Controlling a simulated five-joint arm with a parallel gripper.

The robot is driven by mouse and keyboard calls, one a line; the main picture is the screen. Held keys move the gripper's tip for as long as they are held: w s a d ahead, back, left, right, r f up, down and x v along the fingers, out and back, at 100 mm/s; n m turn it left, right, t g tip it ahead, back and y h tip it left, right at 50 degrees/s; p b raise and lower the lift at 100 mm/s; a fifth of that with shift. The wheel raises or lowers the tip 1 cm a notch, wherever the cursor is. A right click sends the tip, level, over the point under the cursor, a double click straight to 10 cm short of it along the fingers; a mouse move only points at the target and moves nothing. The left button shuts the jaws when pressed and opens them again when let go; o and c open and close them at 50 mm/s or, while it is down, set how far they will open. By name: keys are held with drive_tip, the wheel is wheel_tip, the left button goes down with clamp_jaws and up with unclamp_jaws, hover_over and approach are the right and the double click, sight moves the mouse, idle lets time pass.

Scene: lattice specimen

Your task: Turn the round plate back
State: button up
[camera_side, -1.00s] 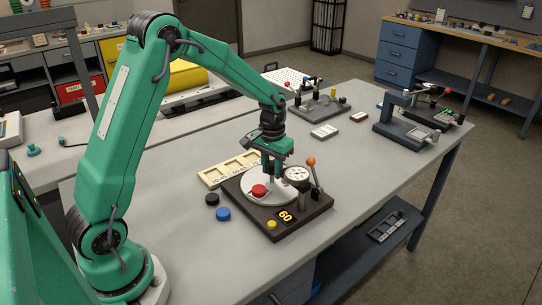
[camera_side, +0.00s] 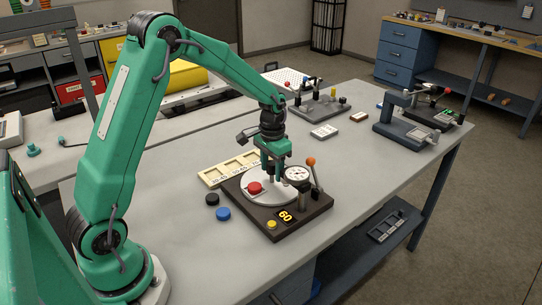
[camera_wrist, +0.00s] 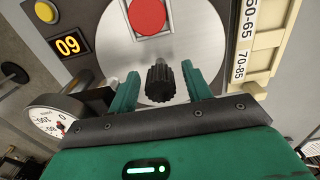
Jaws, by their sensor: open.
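The round plate (camera_side: 270,197) is a pale metal disc on a dark base (camera_side: 250,221). A red round piece (camera_side: 254,187) lies on the plate's left side; it also shows at the top of the wrist view (camera_wrist: 147,14). A black ribbed knob (camera_wrist: 160,82) stands up from the plate. My gripper (camera_side: 274,178) is over the plate's back right part, pointing down. In the wrist view my gripper's green fingers (camera_wrist: 161,88) stand apart on either side of the knob, with gaps visible. The side view hides the knob behind the fingers.
A dial gauge (camera_side: 298,174) and a lever with an orange ball (camera_side: 311,161) stand close to my gripper's right. The base carries a display reading 60 (camera_side: 286,215) and a yellow button (camera_side: 271,224). A labelled cream tray (camera_side: 212,177) lies behind; blue (camera_side: 223,214) and black (camera_side: 212,199) discs lie left.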

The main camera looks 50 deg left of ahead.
drive_tip(key=shift+r, duration=2.7)
drive_tip(key=shift+r, duration=0.1)
